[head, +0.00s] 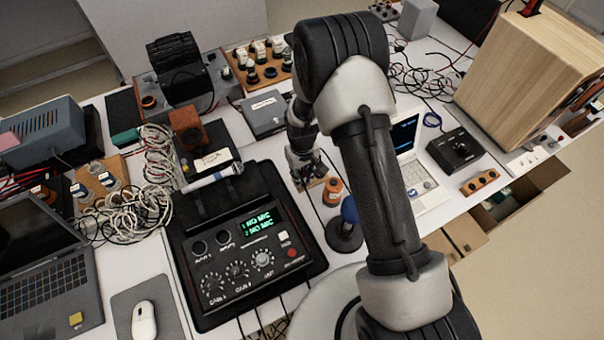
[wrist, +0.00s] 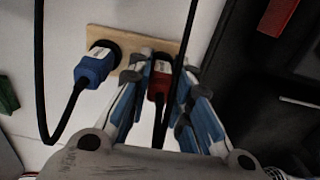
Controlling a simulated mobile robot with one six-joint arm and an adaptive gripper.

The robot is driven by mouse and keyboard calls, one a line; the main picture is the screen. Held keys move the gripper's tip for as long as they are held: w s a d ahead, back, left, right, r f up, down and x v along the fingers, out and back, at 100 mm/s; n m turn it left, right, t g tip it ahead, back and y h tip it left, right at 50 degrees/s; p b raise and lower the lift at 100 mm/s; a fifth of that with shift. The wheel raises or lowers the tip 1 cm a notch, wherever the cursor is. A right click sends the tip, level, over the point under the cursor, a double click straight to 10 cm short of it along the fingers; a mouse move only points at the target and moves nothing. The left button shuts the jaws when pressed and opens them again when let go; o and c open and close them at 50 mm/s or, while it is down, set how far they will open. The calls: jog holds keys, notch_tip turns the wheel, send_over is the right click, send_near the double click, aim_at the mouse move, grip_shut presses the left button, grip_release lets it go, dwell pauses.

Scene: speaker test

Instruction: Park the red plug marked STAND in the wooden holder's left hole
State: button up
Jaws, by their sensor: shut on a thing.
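My gripper (wrist: 160,80) is shut on the red plug (wrist: 157,84), which has a white label too small to read and a dark cable. In the wrist view the red plug is at the right end of the wooden holder (wrist: 133,37). I cannot tell whether it is seated in a hole or just above one; the fingers hide part of it. A blue plug (wrist: 92,70) with a white label and black cable sits at the holder's left end in that view. In the head view my gripper (head: 304,168) is low over the table behind my arm, and the plugs are mostly hidden.
Black cables cross the wrist view close to the fingers. In the head view an orange spool (head: 333,188) and a blue-topped round stand (head: 347,222) are near my gripper. A black mixer (head: 245,245) is to the left, an open laptop (head: 410,165) to the right.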

aim_at(302, 172)
jog(key=o, duration=1)
jog(key=shift+c, duration=0.2)
notch_tip(302, 172, up, 12)
